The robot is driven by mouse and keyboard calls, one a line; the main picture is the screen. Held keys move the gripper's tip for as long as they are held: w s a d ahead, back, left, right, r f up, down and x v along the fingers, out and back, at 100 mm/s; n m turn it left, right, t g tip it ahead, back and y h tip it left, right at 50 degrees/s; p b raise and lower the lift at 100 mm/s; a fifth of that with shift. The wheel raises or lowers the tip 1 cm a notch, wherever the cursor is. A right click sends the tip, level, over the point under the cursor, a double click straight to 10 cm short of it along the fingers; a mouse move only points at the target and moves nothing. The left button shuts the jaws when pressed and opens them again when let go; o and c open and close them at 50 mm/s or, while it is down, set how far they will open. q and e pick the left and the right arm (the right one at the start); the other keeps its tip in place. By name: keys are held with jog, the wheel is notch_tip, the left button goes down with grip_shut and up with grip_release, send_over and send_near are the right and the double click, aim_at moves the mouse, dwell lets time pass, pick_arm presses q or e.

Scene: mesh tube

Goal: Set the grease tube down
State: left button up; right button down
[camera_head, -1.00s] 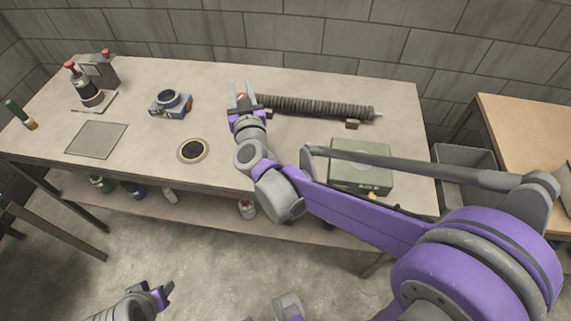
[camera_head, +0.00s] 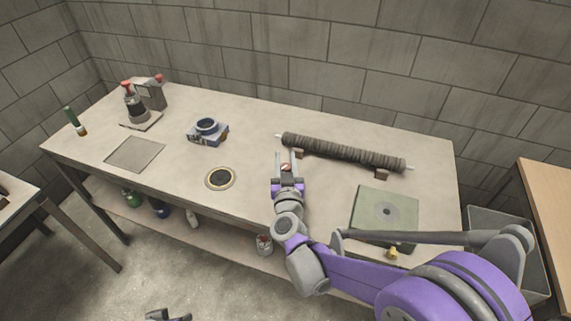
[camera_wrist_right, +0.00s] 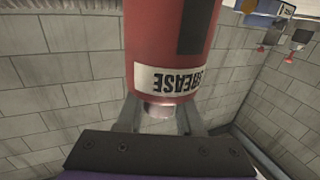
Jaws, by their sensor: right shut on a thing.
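The grease tube is a red cylinder with a white label, and it fills the upper middle of the right wrist view (camera_wrist_right: 165,48). In the head view only a small red and white bit of the grease tube (camera_head: 286,168) shows between the fingers. My right gripper (camera_head: 286,158) is shut on it, over the workbench (camera_head: 250,130), in front of the left end of a long ribbed roller. I cannot tell whether the tube touches the bench. My left gripper (camera_head: 167,315) barely shows at the bottom edge, and its jaw state is unclear.
The ribbed roller (camera_head: 345,152) lies on small blocks at the back. A green box (camera_head: 385,213) stands right of my right gripper. Bare bench lies between.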

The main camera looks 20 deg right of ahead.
jog(key=shift+f, duration=0.55)
jog(key=shift+f, duration=0.1)
jog(key=c, duration=0.6)
grip_release()
jog(key=shift+o, duration=0.2)
jog(key=shift+s, duration=0.25)
jog(key=v, duration=1.1)
jog(key=shift+s+r, duration=0.2)
